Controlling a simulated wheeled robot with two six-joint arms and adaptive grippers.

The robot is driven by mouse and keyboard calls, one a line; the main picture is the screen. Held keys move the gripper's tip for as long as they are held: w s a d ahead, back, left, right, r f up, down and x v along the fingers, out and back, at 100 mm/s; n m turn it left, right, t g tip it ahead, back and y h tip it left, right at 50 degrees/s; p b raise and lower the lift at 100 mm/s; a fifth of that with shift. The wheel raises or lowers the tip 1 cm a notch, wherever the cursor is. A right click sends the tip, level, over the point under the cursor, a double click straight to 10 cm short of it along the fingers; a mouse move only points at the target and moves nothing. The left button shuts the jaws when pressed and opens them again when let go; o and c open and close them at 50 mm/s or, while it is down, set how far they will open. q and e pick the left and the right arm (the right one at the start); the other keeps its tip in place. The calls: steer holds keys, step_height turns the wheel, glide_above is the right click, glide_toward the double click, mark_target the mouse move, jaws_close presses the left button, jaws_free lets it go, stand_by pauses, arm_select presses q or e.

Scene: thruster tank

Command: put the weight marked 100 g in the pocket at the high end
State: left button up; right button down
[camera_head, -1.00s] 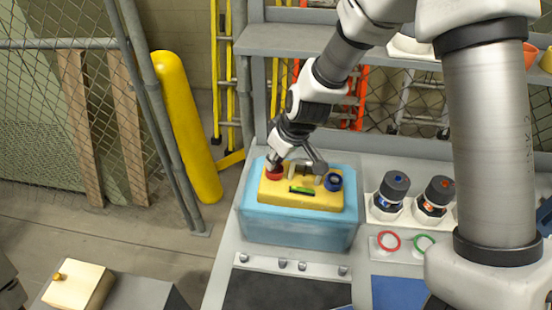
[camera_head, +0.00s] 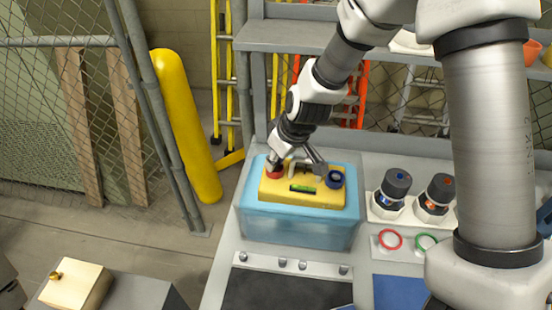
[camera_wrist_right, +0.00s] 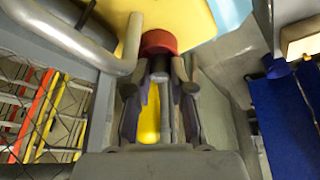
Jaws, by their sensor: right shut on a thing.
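A yellow float block (camera_head: 320,204) sits in the light-blue water tank (camera_head: 285,232); it also shows in the wrist view (camera_wrist_right: 185,15). A green level vial (camera_head: 303,188) lies on its top. A dark blue round piece (camera_head: 336,179) is at its right end. A red weight (camera_head: 273,173) is at its left end and shows below my right gripper in the wrist view (camera_wrist_right: 158,42). My right gripper (camera_head: 275,163) is shut on the red weight's grey stem (camera_wrist_right: 161,80). No 100 g mark is readable. The gripper partly hides the weight's seat. My left gripper is out of view.
Two dark-capped jars (camera_head: 394,190) (camera_head: 436,197) stand right of the tank. Red (camera_head: 390,239) and green (camera_head: 425,243) rings lie before them. A strip with metal pegs (camera_head: 262,260) is in front. A shelf (camera_head: 290,40) is behind.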

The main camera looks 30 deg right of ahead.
steer(key=shift+f, duration=0.15)
steer(key=shift+d+f+b, duration=0.1)
steer(key=shift+f+b, duration=0.4)
steer(key=shift+f, duration=0.05)
steer(key=c, duration=0.9)
jaws_free()
steer(key=shift+c, duration=0.2)
steer(key=shift+r, duration=0.15)
steer(key=v, duration=1.1)
steer(key=shift+r, duration=0.35)
steer(key=shift+s, duration=0.1)
